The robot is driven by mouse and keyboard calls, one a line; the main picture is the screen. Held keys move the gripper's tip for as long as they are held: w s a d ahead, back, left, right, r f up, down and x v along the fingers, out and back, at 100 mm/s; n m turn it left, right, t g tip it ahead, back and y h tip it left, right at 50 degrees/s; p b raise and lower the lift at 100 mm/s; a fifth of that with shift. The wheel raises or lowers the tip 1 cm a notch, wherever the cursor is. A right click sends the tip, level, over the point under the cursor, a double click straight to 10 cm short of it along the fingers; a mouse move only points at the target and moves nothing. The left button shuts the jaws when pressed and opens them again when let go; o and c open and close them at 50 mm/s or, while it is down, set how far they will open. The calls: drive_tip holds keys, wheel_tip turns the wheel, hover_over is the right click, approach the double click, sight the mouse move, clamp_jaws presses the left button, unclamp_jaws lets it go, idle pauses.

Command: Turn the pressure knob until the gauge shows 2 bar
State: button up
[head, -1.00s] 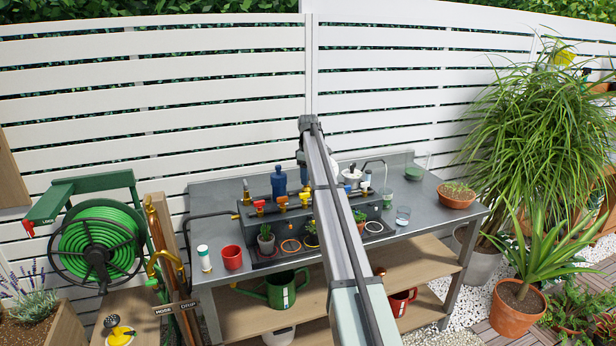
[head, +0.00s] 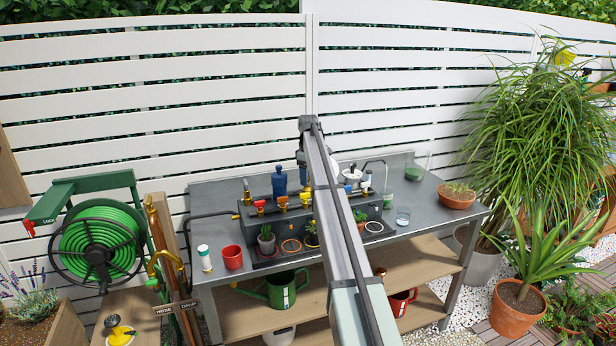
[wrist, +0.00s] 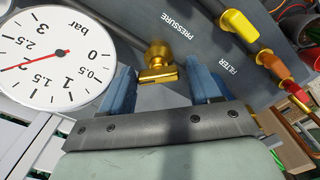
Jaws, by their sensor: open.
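The brass pressure knob (wrist: 157,67), with a flat bar handle, sticks out of the grey panel beside the word PRESSURE in the wrist view. My gripper (wrist: 162,84) is open, its blue fingers on either side of the knob's handle with gaps visible; I see no contact. The white round gauge (wrist: 75,30) is at the left of the wrist view, upside down and partly cut off. Its red needle points to about the 2 mark at the left edge; the exact reading is hard to tell.
The grey panel (wrist: 215,60) carries a FILTER label and a yellow valve handle (wrist: 239,25) right of the knob. On the metal bench (head: 220,208) stand a red cup (head: 232,257), a blue bottle (head: 279,181) and small pots.

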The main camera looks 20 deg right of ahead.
drive_tip(key=shift+w+d+r, duration=0.1)
drive_tip(key=shift+w+d, duration=0.1)
drive_tip(key=shift+d, duration=0.05)
drive_tip(key=shift+r, duration=0.8)
drive_tip(key=shift+s+a+r, duration=0.1)
drive_tip(key=shift+r, duration=1.5)
drive_tip(key=shift+s+a+r, duration=0.1)
drive_tip(key=shift+r, duration=1.45)
